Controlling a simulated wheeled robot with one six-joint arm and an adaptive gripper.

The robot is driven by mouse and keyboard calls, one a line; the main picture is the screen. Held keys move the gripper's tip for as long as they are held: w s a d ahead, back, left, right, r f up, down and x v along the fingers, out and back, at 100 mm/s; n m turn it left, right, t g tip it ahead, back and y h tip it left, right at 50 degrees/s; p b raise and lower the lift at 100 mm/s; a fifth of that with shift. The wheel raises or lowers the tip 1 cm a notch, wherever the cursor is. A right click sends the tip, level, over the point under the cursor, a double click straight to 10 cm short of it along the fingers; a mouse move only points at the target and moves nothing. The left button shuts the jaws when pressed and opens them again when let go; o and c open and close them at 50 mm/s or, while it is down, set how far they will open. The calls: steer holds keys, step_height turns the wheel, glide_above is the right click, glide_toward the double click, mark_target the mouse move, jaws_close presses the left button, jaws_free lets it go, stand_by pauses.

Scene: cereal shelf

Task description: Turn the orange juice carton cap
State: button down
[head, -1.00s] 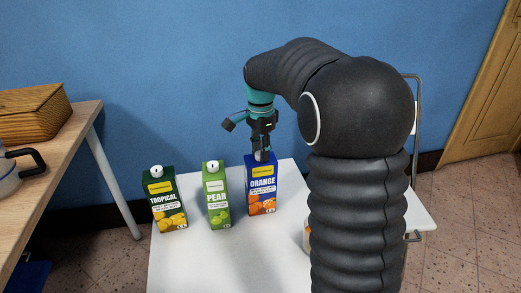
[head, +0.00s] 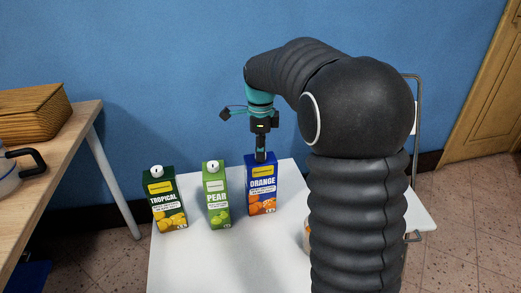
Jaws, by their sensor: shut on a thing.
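The orange juice carton (head: 262,190) is blue with an ORANGE label and stands upright on the white table (head: 225,262). My gripper (head: 260,156) points straight down at the top of this carton. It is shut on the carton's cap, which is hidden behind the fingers. To the left stand a green pear carton (head: 217,198) and a dark green tropical carton (head: 167,205), both upright with white caps.
A partly hidden item (head: 306,236) stands on the white table beside my arm. The front of the white table is clear.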

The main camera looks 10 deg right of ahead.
stand_by(0.4)
steer(key=c, duration=0.8)
jaws_free()
step_height(320, 180, up, 12)
